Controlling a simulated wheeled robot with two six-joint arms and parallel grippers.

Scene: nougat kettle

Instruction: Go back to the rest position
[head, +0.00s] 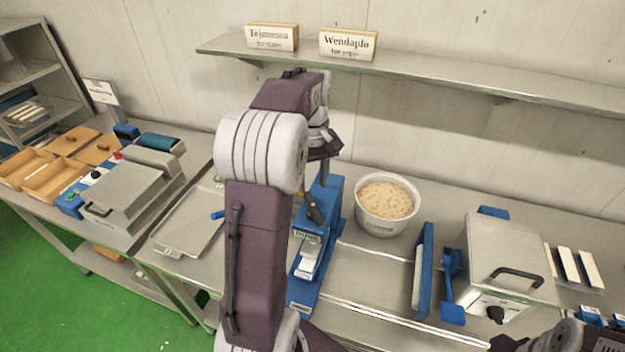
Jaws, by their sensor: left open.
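My left arm rises from the bottom centre and bends over at the top. My left gripper (322,172) points down above a blue upright device (326,215) on the steel table. It is open, and I see nothing between its fingers. Whether a fingertip touches the device is hard to tell. Part of my right arm (572,338) shows at the bottom right corner. A dark piece beside it may belong to the right gripper, but its jaws cannot be made out.
A white tub (387,204) of pale, speckled mass stands right of the blue device. A grey press (508,262) with a black handle stands further right. A second press (130,190) and wooden boxes (55,178) are at left. A steel shelf (430,72) with two signs hangs above.

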